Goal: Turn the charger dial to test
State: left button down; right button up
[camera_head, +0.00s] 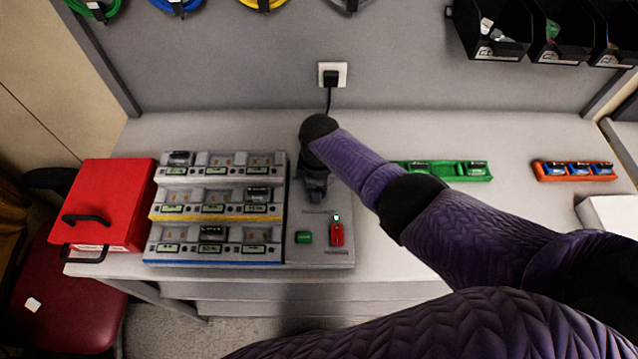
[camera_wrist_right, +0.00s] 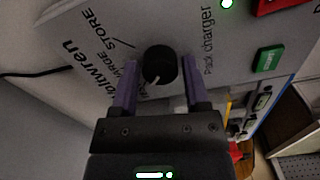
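The charger (camera_head: 300,262) is a grey unit with battery bays in rows, under my right arm on the table. Its round black dial (camera_wrist_right: 160,65) has a white pointer mark and shows in the right wrist view. The pointer is toward the lower left of that picture. The printed labels STORE and part of CHARGE are readable beside it; I cannot see a TEST label. My right gripper (camera_wrist_right: 158,75) is open, with one finger on each side of the dial and gaps visible. In the head view the right gripper (camera_head: 314,188) hides the dial. My left gripper is out of view.
A green button (camera_head: 304,237) and a red switch (camera_head: 337,234) sit on the charger's front panel. A red case (camera_head: 112,190) stands to the left. A green tray (camera_head: 450,178) and an orange tray (camera_head: 545,178) hold batteries to the right. A plug (camera_head: 330,78) is in the wall socket.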

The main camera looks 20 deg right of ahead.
jog(key=shift+o, duration=1.1)
notch_tip(320, 180, up, 10)
jog(key=p, duration=0.5)
